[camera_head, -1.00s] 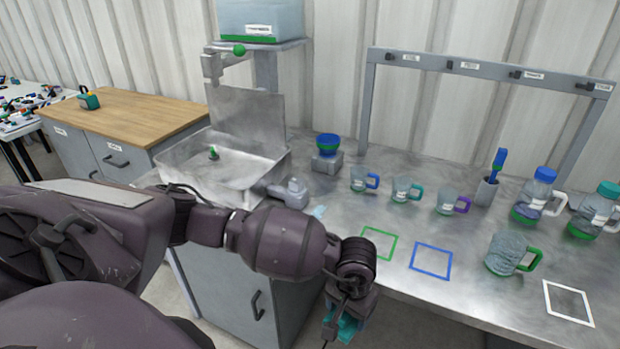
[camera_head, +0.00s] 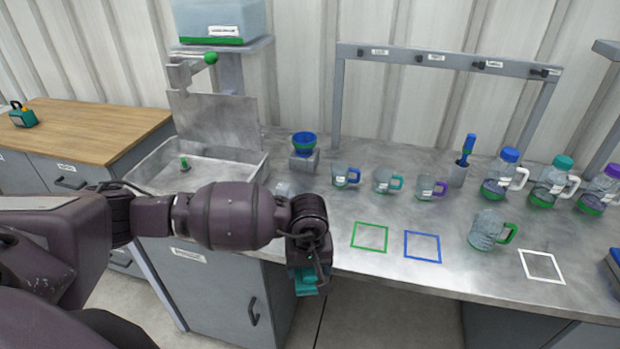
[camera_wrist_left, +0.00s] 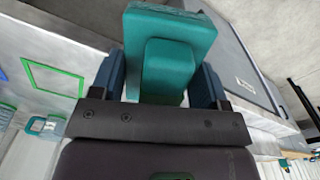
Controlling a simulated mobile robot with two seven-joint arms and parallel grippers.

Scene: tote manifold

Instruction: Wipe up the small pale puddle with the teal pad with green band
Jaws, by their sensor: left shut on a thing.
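My left gripper (camera_head: 308,268) is shut on the teal pad (camera_head: 306,284) and holds it in front of the counter's front edge. In the left wrist view, the teal pad (camera_wrist_left: 168,55) sits between the two dark blue fingers. I cannot make out its green band. The small pale puddle cannot be seen now; my left wrist covers the counter where a pale patch showed earlier. My right gripper is not in view.
The metal counter (camera_head: 400,210) carries a green square outline (camera_head: 370,236), a blue one (camera_head: 422,246) and a white one (camera_head: 541,266). Small mugs (camera_head: 386,180), a large mug (camera_head: 489,230) and lidded jugs (camera_head: 502,175) stand to the right. A sink (camera_head: 200,172) is at left.

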